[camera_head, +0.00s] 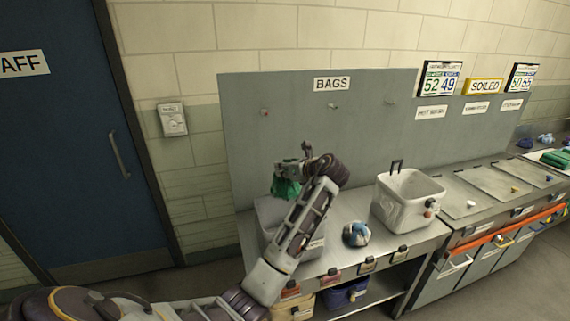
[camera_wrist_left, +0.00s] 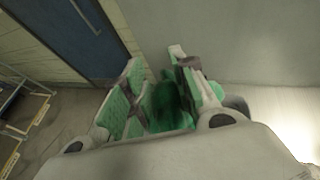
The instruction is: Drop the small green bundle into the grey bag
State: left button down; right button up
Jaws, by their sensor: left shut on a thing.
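My left gripper (camera_head: 288,172) is shut on the small green bundle (camera_head: 284,188), which hangs below its fingers. In the left wrist view the green bundle (camera_wrist_left: 168,108) sits between the two fingers of the left gripper (camera_wrist_left: 158,78). The grey bag (camera_head: 268,209) stands open at the left end of the bench. The bundle appears above the grey bag's opening in the head view; the exact height is hard to tell. My left arm hides much of the bag's right side and front. My right gripper is out of view.
A pale, open-topped bag (camera_head: 408,205) with a dark handle stands right of the grey one. A blue-and-white bundle (camera_head: 356,234) lies between them on the bench. A grey back panel (camera_head: 370,130) with hooks rises behind. Lidded bins (camera_head: 490,180) continue to the right.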

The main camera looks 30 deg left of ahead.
pick_arm(q)
jog(key=shift+f, duration=0.15)
jog(key=c, duration=1.1)
grip_release()
jog(key=v, duration=1.2)
jog(key=shift+f, duration=0.1)
